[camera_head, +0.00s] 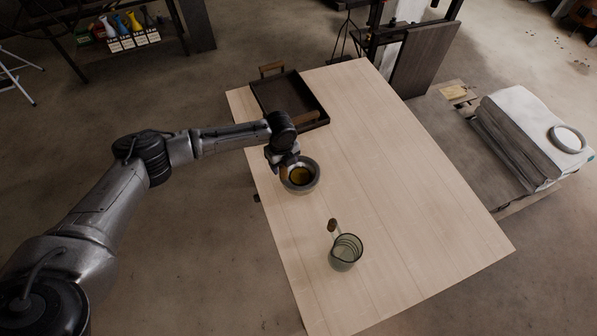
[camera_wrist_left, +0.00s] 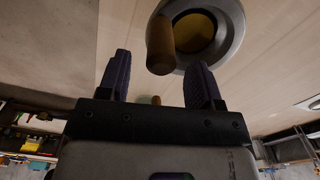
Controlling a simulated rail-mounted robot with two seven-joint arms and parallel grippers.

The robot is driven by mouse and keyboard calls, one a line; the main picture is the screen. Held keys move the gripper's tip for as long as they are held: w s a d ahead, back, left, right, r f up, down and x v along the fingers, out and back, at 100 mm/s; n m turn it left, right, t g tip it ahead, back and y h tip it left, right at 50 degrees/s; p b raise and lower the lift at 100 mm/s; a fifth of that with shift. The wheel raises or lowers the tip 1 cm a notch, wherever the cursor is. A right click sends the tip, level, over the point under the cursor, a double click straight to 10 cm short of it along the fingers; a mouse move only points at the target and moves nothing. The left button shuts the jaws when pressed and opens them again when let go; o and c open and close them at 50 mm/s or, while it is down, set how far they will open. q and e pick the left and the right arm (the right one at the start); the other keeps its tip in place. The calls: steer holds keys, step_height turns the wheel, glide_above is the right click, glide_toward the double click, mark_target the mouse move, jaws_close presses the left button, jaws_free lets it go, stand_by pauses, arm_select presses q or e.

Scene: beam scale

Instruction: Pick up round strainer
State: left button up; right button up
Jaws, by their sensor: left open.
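A round grey bowl-shaped piece with a wide rim and amber middle (camera_head: 301,188), which I take for the round strainer, is on the wooden table near its left edge. In the left wrist view its grey rim (camera_wrist_left: 232,38) shows at the top, with a thick brown wooden handle (camera_wrist_left: 161,45) pointing toward my gripper. My left gripper (camera_head: 284,165) is over its upper left side. In the left wrist view the jaws (camera_wrist_left: 161,75) are open, with the handle's end appearing between the fingertips. Contact cannot be told. My right gripper is not in view.
A greenish see-through cup (camera_head: 346,253) with a wooden handle stands on the table (camera_head: 420,215) nearer the front. A dark tray (camera_head: 283,93) lies at the table's back left. The right part of the table is clear.

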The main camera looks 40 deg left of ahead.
arm_select(q)
steer(key=shift+f, duration=1.3)
jaws_close()
